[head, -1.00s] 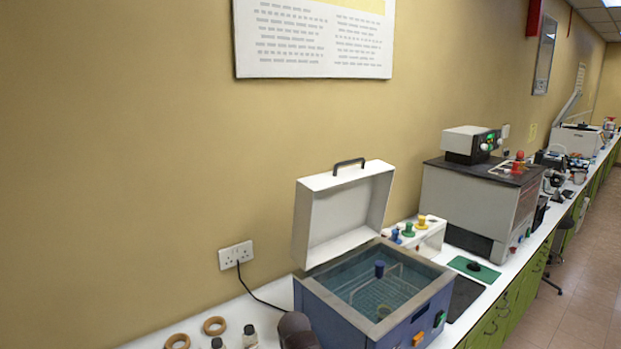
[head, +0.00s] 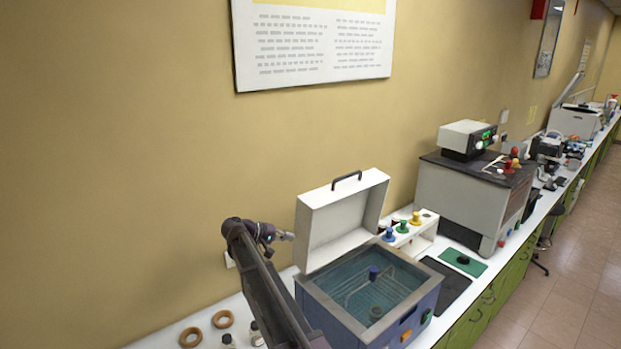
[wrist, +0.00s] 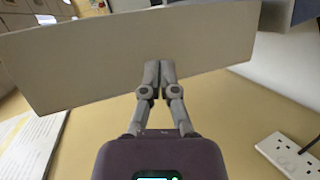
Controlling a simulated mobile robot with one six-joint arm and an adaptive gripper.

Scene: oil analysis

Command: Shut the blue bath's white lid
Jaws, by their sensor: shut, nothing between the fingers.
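The blue bath (head: 372,300) stands on the white bench with its top open and clear liquid inside. Its white lid (head: 342,222) is hinged up at the back, tilted open, with a dark handle (head: 346,180) on its top edge. My gripper (head: 287,237) is at the left side of the lid, close to it. In the wrist view my gripper (wrist: 158,92) is shut and empty, its fingertips over the lid's pale panel (wrist: 120,55). I cannot tell whether they touch it.
Wooden rings (head: 222,319) and small bottles (head: 256,334) lie at the left. A wall socket (wrist: 290,155) is nearby.

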